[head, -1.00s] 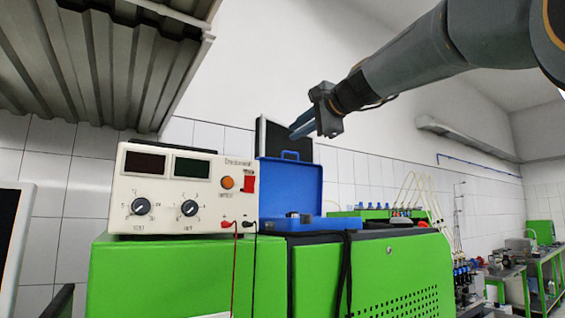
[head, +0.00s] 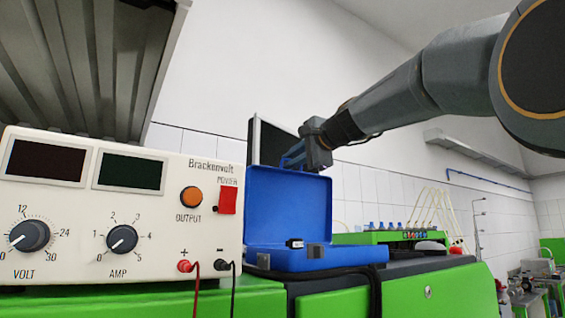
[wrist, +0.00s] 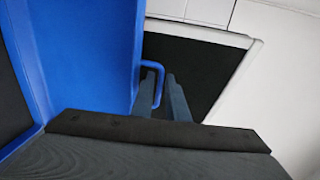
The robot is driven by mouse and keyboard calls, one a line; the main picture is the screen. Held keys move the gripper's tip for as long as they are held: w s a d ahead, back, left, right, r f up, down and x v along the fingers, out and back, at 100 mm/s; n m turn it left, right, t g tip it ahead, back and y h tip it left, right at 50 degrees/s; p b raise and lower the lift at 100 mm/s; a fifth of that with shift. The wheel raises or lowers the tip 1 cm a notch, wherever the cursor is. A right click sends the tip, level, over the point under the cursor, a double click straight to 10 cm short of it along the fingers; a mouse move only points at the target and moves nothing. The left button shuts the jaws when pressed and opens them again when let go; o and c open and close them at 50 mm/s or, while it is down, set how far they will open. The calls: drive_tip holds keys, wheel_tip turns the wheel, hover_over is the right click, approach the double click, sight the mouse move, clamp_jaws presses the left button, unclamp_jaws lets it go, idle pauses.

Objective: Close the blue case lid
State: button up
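The blue case (head: 318,258) stands open on the green bench, its lid (head: 288,208) upright at the back. My gripper (head: 290,160) is at the lid's top edge, with its fingertips partly hidden there in the head view. In the wrist view, the blue lid (wrist: 90,55) fills the left side, and a blue loop handle (wrist: 161,82) sticks out from its edge. The fingers of my gripper (wrist: 161,84) stand either side of the handle's outer bar, with a narrow gap showing between them. The gripper looks open; firm contact does not show.
A white power supply (head: 115,215) with red and black leads stands close left of the case. A dark panel with a pale frame (head: 268,143) stands behind the lid. Green equipment with tubes (head: 400,237) is to the right. The green bench (head: 450,290) runs below.

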drive_tip(key=p+x, duration=0.1)
drive_tip(key=x, duration=0.3)
drive_tip(key=shift+w+p, duration=0.15)
drive_tip(key=shift+p, duration=0.25)
clamp_jaws()
drive_tip(key=shift+f+b, duration=0.1)
drive_tip(key=shift+b, duration=0.4)
idle(0.9)
